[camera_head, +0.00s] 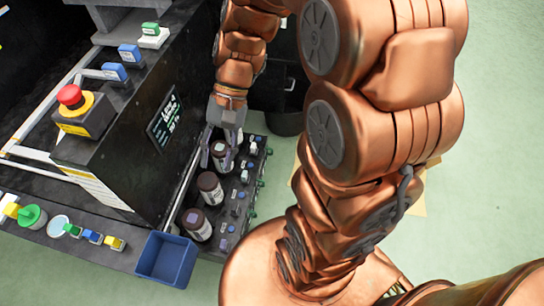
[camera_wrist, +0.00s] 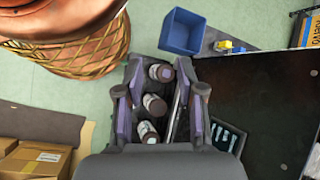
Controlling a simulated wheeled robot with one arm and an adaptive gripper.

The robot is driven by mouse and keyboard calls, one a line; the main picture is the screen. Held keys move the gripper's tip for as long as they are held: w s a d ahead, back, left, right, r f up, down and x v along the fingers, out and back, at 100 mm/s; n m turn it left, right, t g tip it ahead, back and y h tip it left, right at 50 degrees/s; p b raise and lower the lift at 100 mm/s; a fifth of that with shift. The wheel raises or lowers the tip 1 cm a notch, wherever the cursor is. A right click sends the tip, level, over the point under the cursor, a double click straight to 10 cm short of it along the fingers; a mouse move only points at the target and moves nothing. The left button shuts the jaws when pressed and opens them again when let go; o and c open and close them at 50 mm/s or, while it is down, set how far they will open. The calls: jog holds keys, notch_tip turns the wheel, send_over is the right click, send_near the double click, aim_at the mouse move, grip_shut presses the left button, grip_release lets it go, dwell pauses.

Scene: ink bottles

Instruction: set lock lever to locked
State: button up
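My gripper (camera_head: 219,160) is open, pointing down over the far end of a black bottle rack (camera_head: 228,238). Its purple-grey fingers sit on either side of the far dark bottle (camera_head: 221,152); contact cannot be told. The wrist view shows the open gripper (camera_wrist: 160,95) with nothing clearly held. Two more dark bottles with brown caps, a middle one (camera_head: 210,187) and a near one (camera_head: 196,224), stand in the rack. Small blue-topped and white fittings (camera_head: 244,176) line the rack's right side. I cannot tell which one is the lock lever, or its setting.
A black machine with a small screen (camera_head: 164,122) stands left of the rack. A red emergency button (camera_head: 70,96) sits on a yellow-and-black box. A blue bin (camera_head: 166,259) is at the near end. Cardboard boxes (camera_wrist: 35,160) lie on the floor. Green floor is open at right.

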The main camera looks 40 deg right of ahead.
jog(key=w+f+m+y+b, duration=0.3)
jog(key=w+f+b, duration=0.1)
jog(key=w+f, duration=0.3)
jog(key=m+t+y+b, duration=0.4)
jog(key=m+t+b, duration=1.05)
jog(key=b, duration=0.45)
send_over(272, 151)
jog(key=s+a, duration=0.3)
jog(key=a, duration=0.5)
notch_tip(272, 151, down, 37)
jog(key=s+d+f+m+t+h+b, duration=0.25)
jog(key=d+f, duration=0.35)
jog(key=f, duration=0.3)
jog(key=s+d+f+m+t+h+b, duration=0.1)
jog(key=d+f+m+t+h+b, duration=0.1)
jog(key=d+f+m+b, duration=0.5)
jog(key=shift+w+a+f+n, duration=0.25)
jog(key=shift+w+a+n, duration=0.2)
jog(key=shift+w+a, duration=0.55)
jog(key=shift+w+a+f+n, duration=0.2)
jog(key=shift+w+a+n, duration=0.35)
jog(key=shift+w, duration=0.75)
jog(key=shift+w+a+f+n, duration=0.25)
jog(key=shift+w+a+n, duration=0.15)
jog(key=shift+w+a, duration=0.6)
jog(key=shift+w+d, duration=0.15)
jog(key=shift+d, duration=0.05)
grip_shut()
